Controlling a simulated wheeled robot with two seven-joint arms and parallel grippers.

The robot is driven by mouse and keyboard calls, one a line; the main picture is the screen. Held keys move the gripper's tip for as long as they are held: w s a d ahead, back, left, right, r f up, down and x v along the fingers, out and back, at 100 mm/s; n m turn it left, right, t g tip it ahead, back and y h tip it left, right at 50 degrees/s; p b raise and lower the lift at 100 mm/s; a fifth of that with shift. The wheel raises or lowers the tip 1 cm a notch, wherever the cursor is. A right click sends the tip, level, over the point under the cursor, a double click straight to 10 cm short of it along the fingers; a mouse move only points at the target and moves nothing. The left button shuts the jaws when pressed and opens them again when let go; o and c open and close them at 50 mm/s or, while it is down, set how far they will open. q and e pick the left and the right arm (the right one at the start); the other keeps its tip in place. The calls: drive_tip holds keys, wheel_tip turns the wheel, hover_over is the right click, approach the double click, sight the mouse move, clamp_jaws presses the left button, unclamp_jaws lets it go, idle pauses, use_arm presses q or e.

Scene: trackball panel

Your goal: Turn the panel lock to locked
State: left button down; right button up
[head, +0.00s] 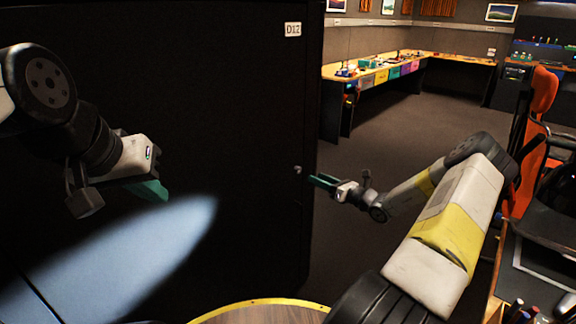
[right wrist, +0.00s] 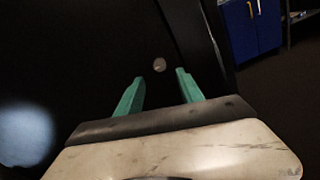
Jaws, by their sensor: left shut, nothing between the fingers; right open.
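Which way the lock is turned is too small to tell. My right gripper (head: 323,182) is open and empty, just right of the lock in the head view, its fingers pointing at the panel and apart from the lock. My left gripper (head: 154,190) is shut and empty in front of the panel, well left of the lock.
An orange chair (head: 540,100) and a dark desk stand at the right. A long workbench (head: 440,58) with coloured items runs along the back. Open carpet (head: 400,125) lies between.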

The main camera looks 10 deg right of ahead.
sight(300, 170)
drive_tip(key=x, duration=0.7)
drive_tip(key=shift+w+a, duration=0.25)
clamp_jaws()
